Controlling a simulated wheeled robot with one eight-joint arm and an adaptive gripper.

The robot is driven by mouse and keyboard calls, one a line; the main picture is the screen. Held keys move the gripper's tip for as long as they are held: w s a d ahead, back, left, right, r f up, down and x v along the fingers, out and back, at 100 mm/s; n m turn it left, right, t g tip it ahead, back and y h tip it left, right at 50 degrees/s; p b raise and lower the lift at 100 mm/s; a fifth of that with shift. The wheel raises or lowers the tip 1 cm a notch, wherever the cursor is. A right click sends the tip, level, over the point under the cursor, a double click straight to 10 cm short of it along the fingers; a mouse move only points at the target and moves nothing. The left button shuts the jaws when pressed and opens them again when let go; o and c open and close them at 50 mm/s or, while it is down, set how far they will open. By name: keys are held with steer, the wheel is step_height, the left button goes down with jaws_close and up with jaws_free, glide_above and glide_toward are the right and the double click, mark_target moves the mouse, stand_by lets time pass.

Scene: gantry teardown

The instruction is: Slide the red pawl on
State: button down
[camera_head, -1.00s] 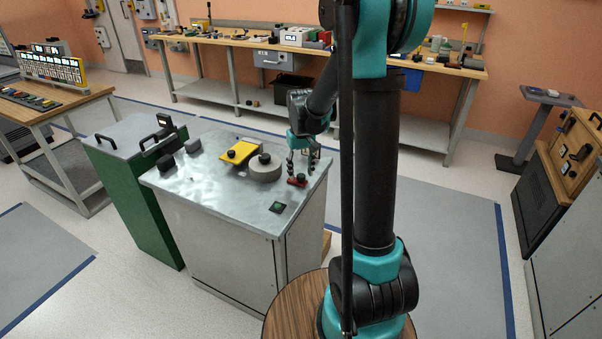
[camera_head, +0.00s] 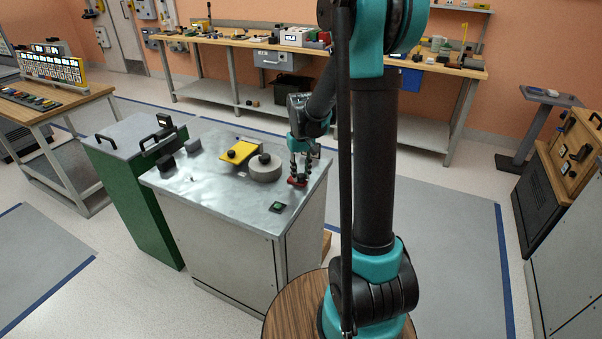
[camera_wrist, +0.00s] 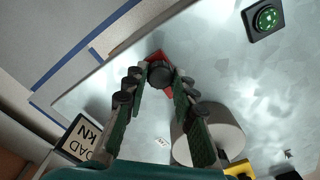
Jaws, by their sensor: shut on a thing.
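The red pawl (camera_head: 291,183) lies on the grey metal top of the cabinet (camera_head: 230,205), near its right edge. In the wrist view the red pawl (camera_wrist: 155,59) shows under a round black knob (camera_wrist: 160,74). My gripper (camera_head: 298,178) points down at the pawl, and its fingers hide part of it. In the wrist view my gripper (camera_wrist: 160,80) has its two green-padded fingers closed on either side of the black knob.
A yellow plate (camera_head: 238,150) with a black knob lies left of the drum. A black box with a green face (camera_head: 278,207) sits near the front edge.

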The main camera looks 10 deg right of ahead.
steer(key=w+a, duration=0.2)
steer(key=shift+a, duration=0.4)
steer(key=c, duration=1.2)
jaws_free()
steer(key=shift+r, duration=0.1)
step_height(320, 180, up, 12)
steer(key=shift+f, duration=0.1)
